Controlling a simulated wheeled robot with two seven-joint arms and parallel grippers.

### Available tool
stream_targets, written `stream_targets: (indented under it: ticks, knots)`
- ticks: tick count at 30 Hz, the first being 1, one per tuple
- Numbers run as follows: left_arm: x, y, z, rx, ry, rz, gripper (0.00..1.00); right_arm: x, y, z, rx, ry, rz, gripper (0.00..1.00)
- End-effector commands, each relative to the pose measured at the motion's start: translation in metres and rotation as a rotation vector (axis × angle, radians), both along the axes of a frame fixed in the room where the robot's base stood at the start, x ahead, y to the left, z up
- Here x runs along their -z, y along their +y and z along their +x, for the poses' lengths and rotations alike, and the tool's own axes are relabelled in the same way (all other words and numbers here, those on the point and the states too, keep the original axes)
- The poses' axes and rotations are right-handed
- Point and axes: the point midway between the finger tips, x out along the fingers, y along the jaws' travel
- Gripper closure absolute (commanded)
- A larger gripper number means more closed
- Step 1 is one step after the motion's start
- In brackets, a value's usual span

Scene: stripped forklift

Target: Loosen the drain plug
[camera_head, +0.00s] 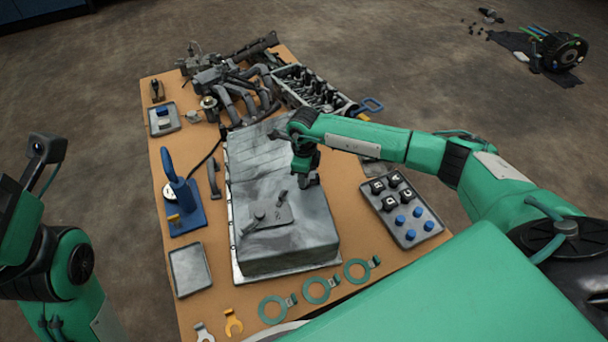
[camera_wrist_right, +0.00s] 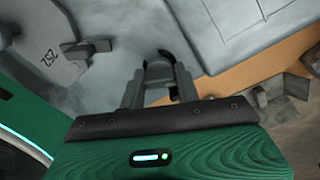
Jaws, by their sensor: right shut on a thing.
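A large grey oil pan (camera_head: 285,235) lies upside down on the workbench, its pale flange around the base. A raised plate (camera_head: 268,222) with small levers sits on its top. My right gripper (camera_head: 308,181) reaches down to the right part of the pan's top. In the right wrist view my right gripper (camera_wrist_right: 158,82) is shut on a small grey piece, seemingly the drain plug (camera_wrist_right: 160,70), mostly hidden by the fingers. The pan's surface (camera_wrist_right: 125,40) lies just beyond. My left arm shows at the left edge, away from the bench; its gripper is out of frame.
A tray of sockets and blue-topped pieces (camera_head: 401,207) is at the right, an empty tray (camera_head: 190,269) at the left. A blue stand tool (camera_head: 181,200) rises left of the pan. Engine parts (camera_head: 240,92) fill the back.

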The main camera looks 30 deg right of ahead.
Motion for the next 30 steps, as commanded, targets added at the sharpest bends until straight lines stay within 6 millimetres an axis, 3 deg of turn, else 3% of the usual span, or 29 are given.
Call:
stream_targets:
  ticks: [5, 18, 26, 27, 28, 30]
  knots:
    - [0.0001, -0.0004, 0.0005, -0.002, -0.002, 0.004, 0.64, -0.0001, -0.0002, 0.0002, -0.019, 0.000, 0.000, 0.91]
    - [0.0083, -0.0001, -0.0001, 0.000, -0.001, 0.000, 0.64, -0.0007, -0.0004, 0.0006, -0.432, -0.002, 0.000, 0.91]
    - [0.0081, -0.0001, -0.0001, 0.000, -0.001, 0.000, 0.64, -0.0009, -0.0003, 0.0002, -0.450, -0.001, 0.000, 0.91]
    - [0.0081, -0.0001, -0.0001, 0.000, -0.001, 0.000, 0.64, -0.0009, -0.0003, 0.0002, -0.450, -0.001, 0.000, 0.60]
    - [0.0081, -0.0001, -0.0001, 0.000, -0.001, 0.000, 0.64, -0.0009, -0.0003, 0.0002, -0.450, -0.001, 0.000, 0.54]
    - [0.0081, -0.0001, -0.0001, 0.000, -0.001, 0.000, 0.64, -0.0009, -0.0003, 0.0002, -0.449, -0.001, 0.000, 0.53]
